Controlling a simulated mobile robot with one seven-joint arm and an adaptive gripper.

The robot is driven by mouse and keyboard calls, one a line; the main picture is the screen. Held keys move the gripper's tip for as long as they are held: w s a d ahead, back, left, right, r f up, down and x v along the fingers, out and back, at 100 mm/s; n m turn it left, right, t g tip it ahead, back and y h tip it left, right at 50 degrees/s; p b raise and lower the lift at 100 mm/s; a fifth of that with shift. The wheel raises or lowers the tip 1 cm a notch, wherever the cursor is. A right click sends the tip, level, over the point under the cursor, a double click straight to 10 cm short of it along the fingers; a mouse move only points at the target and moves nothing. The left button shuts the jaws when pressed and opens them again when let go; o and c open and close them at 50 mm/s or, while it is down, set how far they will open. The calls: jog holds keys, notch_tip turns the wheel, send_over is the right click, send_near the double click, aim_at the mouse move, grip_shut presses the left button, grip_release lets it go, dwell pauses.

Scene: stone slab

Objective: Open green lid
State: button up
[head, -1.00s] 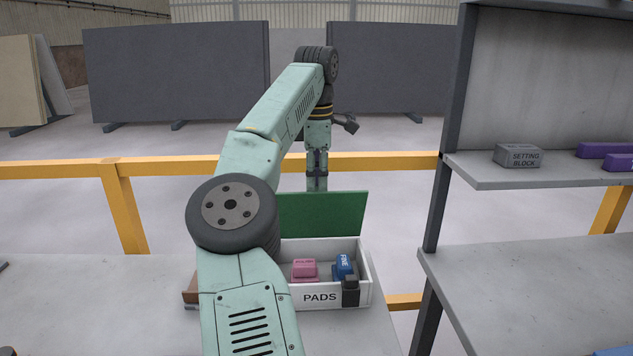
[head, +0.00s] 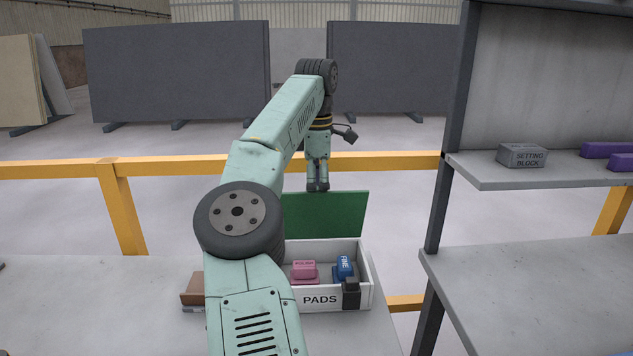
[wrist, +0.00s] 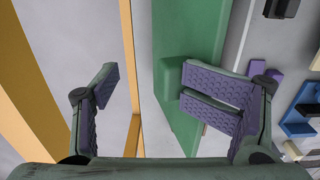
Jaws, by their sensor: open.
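The green lid (head: 335,214) stands raised, roughly upright, at the back of a white box marked PADS (head: 330,289). My gripper (head: 318,189) points down at the lid's top edge in the head view. In the wrist view my gripper (wrist: 150,98) is open, with nothing between its fingers. There the right finger overlaps the green lid (wrist: 190,40) and the left finger is over the floor beyond it. A green tab (wrist: 169,77) sticks out from the lid toward the gap. I cannot tell whether a finger touches the lid.
In the box lie a pink block (head: 303,270) and a blue block (head: 344,267); a black latch (head: 351,293) is on its front. A brown block (head: 193,289) is left of the box. A yellow rail (head: 400,162) runs behind; a shelf unit (head: 440,170) stands at right.

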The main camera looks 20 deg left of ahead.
jog(key=shift+w+a+f, duration=0.15)
jog(key=shift+f, duration=0.25)
jog(key=shift+c, duration=0.5)
jog(key=shift+r, duration=0.2)
